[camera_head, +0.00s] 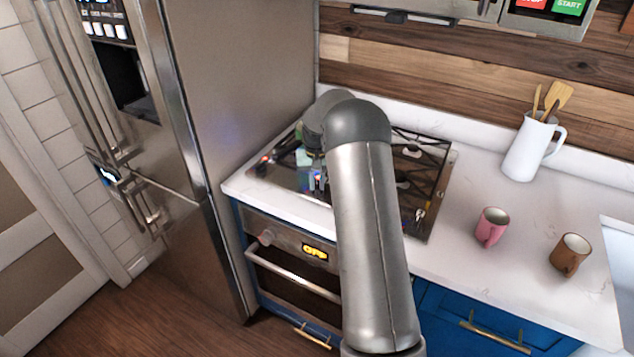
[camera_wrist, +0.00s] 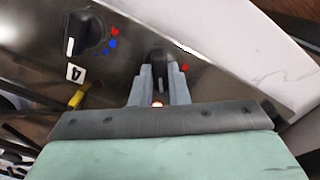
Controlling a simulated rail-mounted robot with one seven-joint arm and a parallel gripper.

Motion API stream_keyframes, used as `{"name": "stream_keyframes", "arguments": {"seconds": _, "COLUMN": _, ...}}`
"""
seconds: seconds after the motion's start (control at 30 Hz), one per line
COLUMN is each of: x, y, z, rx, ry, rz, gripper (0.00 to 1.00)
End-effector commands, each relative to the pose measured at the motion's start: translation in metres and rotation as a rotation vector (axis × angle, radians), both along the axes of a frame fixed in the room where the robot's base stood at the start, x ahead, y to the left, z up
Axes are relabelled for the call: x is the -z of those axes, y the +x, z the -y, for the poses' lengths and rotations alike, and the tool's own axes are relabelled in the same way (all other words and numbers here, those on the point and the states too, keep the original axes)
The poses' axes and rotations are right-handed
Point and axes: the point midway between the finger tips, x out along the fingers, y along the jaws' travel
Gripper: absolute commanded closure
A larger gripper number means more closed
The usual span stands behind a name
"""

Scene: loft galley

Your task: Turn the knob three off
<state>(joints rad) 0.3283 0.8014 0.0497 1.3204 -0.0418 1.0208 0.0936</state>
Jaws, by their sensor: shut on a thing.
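The black stove knob (camera_wrist: 158,57) sits between the two fingers of my gripper (camera_wrist: 160,72) in the wrist view. The gripper is shut on it, one finger on each side. Its number label is hidden, and its pointer angle is hard to tell. A second black knob (camera_wrist: 83,33), with a white label "4" beside it, is to the left and has a white pointer line. Red and blue marks lie beside the knobs on the steel panel. In the head view, my gripper (camera_head: 316,182) is low over the cooktop (camera_head: 282,176), partly hidden by my arm.
A tall steel fridge (camera_head: 240,80) stands close on the left. An oven (camera_head: 290,262) is below the counter. A pink mug (camera_head: 491,228), a brown mug (camera_head: 569,256) and a white pitcher (camera_head: 524,150) with wooden utensils stand on the right. Counter between cooktop and mugs is clear.

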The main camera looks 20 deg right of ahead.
Motion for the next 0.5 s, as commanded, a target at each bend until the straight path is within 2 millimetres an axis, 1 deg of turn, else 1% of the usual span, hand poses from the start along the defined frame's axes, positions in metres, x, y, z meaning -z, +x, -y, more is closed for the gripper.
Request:
{"name": "stream_keyframes", "arguments": {"seconds": 0.17, "x": 0.0013, "y": 0.0004, "z": -0.0001, "rx": 0.084, "ry": -0.002, "rz": 0.001, "gripper": 1.0}}
{"name": "stream_keyframes", "arguments": {"seconds": 0.5, "x": 0.0011, "y": 0.0003, "z": -0.0001, "rx": 0.337, "ry": -0.001, "rz": 0.001, "gripper": 1.0}}
